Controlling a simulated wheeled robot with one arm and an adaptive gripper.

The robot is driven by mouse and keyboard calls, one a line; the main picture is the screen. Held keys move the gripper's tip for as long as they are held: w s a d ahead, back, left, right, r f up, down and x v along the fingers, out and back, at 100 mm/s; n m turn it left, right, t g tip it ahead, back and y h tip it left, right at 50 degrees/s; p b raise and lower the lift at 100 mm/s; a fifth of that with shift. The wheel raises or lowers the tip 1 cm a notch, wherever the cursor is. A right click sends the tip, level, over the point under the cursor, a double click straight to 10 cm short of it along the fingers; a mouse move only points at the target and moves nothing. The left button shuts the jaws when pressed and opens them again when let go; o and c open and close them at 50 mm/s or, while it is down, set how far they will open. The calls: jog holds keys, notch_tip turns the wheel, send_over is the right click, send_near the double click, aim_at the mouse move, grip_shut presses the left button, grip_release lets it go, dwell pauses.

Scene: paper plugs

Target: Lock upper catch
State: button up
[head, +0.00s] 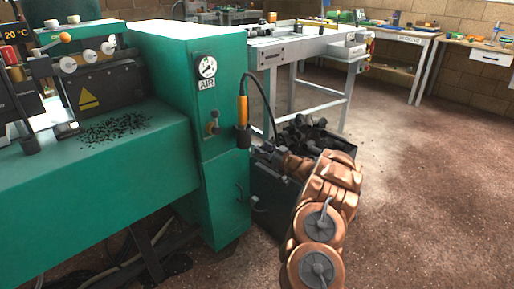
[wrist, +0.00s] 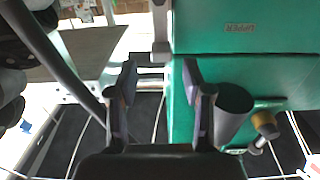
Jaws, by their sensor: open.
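The green cabinet (head: 222,120) stands left of my arm in the head view. In the wrist view its green face (wrist: 215,80) fills the upper right, with a label reading UPPER (wrist: 240,28) upside down. A pale grey metal piece (wrist: 160,30) runs along the cabinet edge beside the label; it may be the upper catch, but its position is unclear. My gripper (wrist: 160,80) is open and empty, its fingertips near the lower end of that piece. I cannot tell whether they touch it. In the head view the gripper is small and dark beside the cabinet's right side.
An orange-handled tool (head: 242,108) hangs on the cabinet below the AIR gauge (head: 206,68). A dark bin (head: 325,143) with black scraps stands behind my arm. A grey-legged table (head: 292,50) is farther back. The floor (head: 430,170) at the right is clear.

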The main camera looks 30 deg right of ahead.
aim_at(258, 145)
jog(key=shift+b+x, duration=0.3)
jog(key=shift+x, duration=1.45)
jog(key=shift+a, duration=0.1)
grip_shut()
